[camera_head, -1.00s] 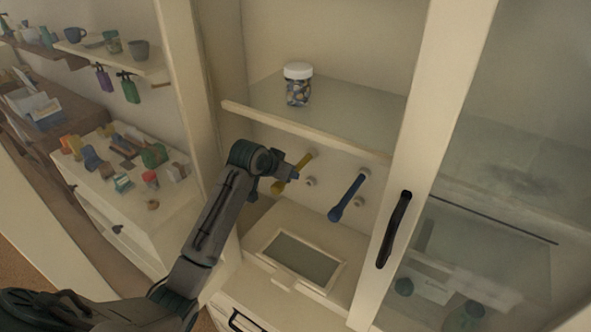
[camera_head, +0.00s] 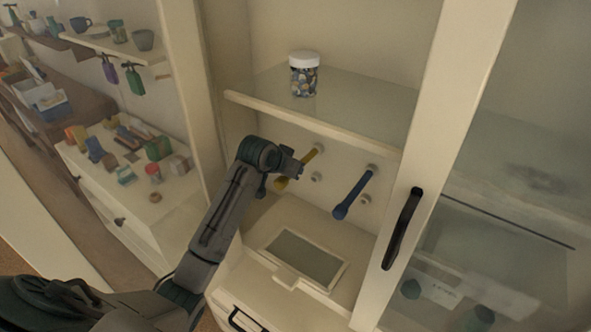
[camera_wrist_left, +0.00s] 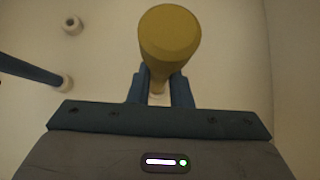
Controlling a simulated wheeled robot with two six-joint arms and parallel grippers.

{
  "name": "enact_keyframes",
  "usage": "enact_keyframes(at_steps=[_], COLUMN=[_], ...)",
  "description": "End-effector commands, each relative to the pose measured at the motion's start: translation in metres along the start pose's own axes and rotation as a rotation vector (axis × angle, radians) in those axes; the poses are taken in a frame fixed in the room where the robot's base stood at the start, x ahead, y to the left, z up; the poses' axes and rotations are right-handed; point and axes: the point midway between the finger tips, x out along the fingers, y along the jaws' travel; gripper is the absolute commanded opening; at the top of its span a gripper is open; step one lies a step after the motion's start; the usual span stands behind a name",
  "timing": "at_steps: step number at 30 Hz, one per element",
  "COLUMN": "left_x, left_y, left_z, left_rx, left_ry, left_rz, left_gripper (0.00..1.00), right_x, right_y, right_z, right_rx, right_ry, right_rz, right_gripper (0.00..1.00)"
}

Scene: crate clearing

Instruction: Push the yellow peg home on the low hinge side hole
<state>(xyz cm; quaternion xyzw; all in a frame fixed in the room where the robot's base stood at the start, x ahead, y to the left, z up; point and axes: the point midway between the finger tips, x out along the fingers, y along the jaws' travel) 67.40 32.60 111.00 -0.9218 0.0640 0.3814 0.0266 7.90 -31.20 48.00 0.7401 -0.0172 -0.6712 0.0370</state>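The yellow peg (camera_head: 283,183) sticks out from the cabinet's back panel, thick knob toward me, its far end at the upper left collar (camera_head: 319,148). In the left wrist view its round knob (camera_wrist_left: 169,35) is large, with a pale collar just visible between the fingers. My left gripper (camera_head: 297,168) has its blue fingers closed in around the peg's shaft; in the wrist view they stand close on both sides (camera_wrist_left: 160,90). An empty collar (camera_head: 317,177) sits below the peg's far end. My right gripper is not in view.
A blue peg (camera_head: 352,195) sticks out to the right, with an empty collar (camera_head: 365,200) below its far end. A shelf (camera_head: 310,120) with a jar (camera_head: 304,75) is above. A door with a black handle (camera_head: 402,228) stands right.

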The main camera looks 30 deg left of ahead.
Motion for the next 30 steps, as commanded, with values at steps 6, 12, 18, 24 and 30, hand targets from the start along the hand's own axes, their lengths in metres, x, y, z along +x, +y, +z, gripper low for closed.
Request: enact_keyframes(at_steps=[6, 12, 18, 24, 30], left_x=[-0.002, -0.007, -0.013, -0.019, -0.024], left_y=[0.0, 0.0, 0.0, 0.0, -0.001], left_z=[0.001, 0.007, 0.013, 0.018, 0.024], left_rx=[0.0, 0.0, 0.0, 0.0, 0.0], left_ry=[0.0, -0.002, -0.002, -0.002, -0.001], left_rz=[0.0, 0.0, 0.0, 0.0, -0.001], left_gripper=[0.0, 0.0, 0.0, 0.0, 0.0], right_x=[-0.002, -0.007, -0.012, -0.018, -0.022], right_y=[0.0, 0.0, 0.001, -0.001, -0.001], right_z=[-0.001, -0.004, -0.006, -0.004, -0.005], right_rx=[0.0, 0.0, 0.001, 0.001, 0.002], right_ry=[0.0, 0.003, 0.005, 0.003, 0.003], right_rz=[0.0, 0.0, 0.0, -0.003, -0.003], right_gripper=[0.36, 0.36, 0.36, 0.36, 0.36])
